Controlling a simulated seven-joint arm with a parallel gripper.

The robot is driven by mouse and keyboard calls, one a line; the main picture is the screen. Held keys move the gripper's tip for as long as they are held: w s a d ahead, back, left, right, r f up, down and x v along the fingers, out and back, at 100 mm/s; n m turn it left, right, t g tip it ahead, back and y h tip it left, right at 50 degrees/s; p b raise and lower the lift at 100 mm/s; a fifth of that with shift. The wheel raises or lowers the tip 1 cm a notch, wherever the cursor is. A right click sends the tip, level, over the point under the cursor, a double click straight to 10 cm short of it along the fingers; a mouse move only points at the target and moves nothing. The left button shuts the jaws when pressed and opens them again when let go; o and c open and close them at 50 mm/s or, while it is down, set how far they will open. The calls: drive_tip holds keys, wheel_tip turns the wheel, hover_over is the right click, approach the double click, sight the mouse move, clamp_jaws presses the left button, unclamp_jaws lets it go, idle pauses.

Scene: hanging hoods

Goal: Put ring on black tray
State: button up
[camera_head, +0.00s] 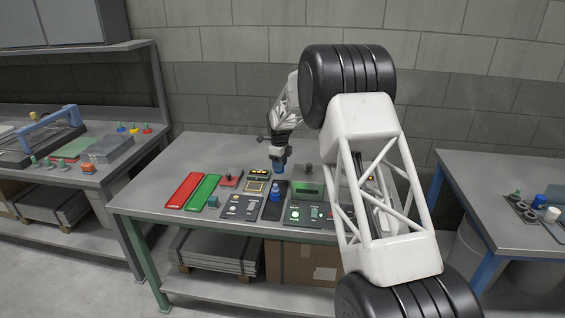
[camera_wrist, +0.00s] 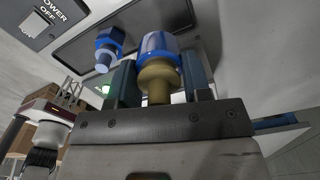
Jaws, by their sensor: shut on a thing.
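My gripper (camera_head: 281,168) is above the middle of the table. In the wrist view its two fingers (camera_wrist: 159,85) are shut on a round blue-and-brass part (camera_wrist: 158,84), with a blue collar above a brass body. No other ring stands out, and I cannot tell for certain that this part is the ring. The black tray (camera_head: 271,212) lies on the table below and in front of my gripper; its dark surface also shows in the wrist view (camera_wrist: 140,20). A blue bolt-like piece (camera_head: 275,190) stands on the tray; it shows beside the held part in the wrist view (camera_wrist: 109,48).
A red panel (camera_head: 185,191) and a green panel (camera_head: 203,191) lie on the left of the table. Control panels flank the tray, one at left (camera_head: 242,207) and one at right (camera_head: 303,214). My arm hides the table's right part. Side benches hold other parts.

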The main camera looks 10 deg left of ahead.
drive_tip(key=shift+f, duration=0.1)
idle(0.3)
drive_tip(key=shift+f, duration=3.3)
drive_tip(key=shift+f, duration=0.55)
drive_tip(key=o, duration=1)
drive_tip(key=shift+r, duration=0.1)
drive_tip(key=shift+r, duration=3.8)
